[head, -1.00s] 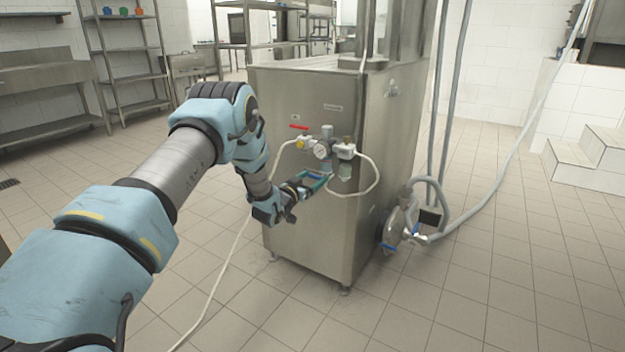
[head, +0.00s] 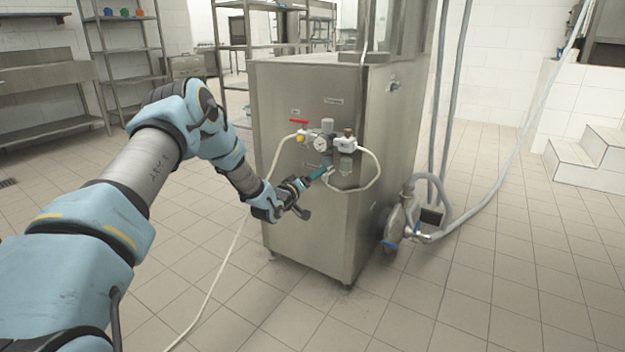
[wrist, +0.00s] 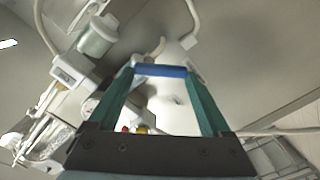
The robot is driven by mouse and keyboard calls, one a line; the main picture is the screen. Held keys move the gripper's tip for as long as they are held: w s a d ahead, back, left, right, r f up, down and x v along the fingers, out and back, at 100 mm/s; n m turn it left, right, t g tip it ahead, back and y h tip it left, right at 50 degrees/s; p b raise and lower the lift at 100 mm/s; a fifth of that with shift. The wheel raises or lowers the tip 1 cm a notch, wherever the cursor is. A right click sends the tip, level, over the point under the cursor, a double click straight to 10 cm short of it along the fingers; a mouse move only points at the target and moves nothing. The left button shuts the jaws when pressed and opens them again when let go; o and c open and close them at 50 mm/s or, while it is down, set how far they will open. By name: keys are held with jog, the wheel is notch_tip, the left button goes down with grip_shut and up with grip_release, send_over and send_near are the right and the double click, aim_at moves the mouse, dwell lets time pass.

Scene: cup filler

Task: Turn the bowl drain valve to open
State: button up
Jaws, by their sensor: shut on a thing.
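A small air unit with a round gauge (head: 327,145) and a hanging clear bowl (head: 346,166) is on the front of the steel machine. My gripper (head: 324,170) reaches it from the left, just below the gauge and beside the bowl. In the wrist view my gripper (wrist: 160,85) has its teal fingers on either side of a short blue handle (wrist: 160,70), seemingly the drain valve's, and is shut on it. How the handle joins the bowl and which way it is turned cannot be told.
A red lever (head: 299,121) sits above left of the gauge. A white hose (head: 377,166) loops right of the bowl, close to my gripper. The steel machine (head: 310,235) stands behind.

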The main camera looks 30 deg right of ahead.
jog(key=shift+s+d+f+n+b, duration=0.15)
jog(key=shift+n+b, duration=0.35)
jog(key=shift+n, duration=1.05)
jog(key=shift+s+f+n+b, duration=0.15)
jog(key=shift+f+n+b, duration=0.3)
jog(key=shift+n, duration=1.05)
jog(key=shift+s+d+f+n+b, duration=0.15)
jog(key=shift+n+b, duration=0.45)
jog(key=shift+n, duration=0.95)
jog(key=shift+a+r, duration=0.1)
jog(key=o, duration=1.2)
jog(key=shift+c, duration=0.2)
jog(key=p+v, duration=0.1)
jog(key=v, duration=0.9)
jog(key=shift+s+a, duration=0.2)
jog(key=shift+a, duration=0.15)
jog(key=shift+a+r, duration=0.1)
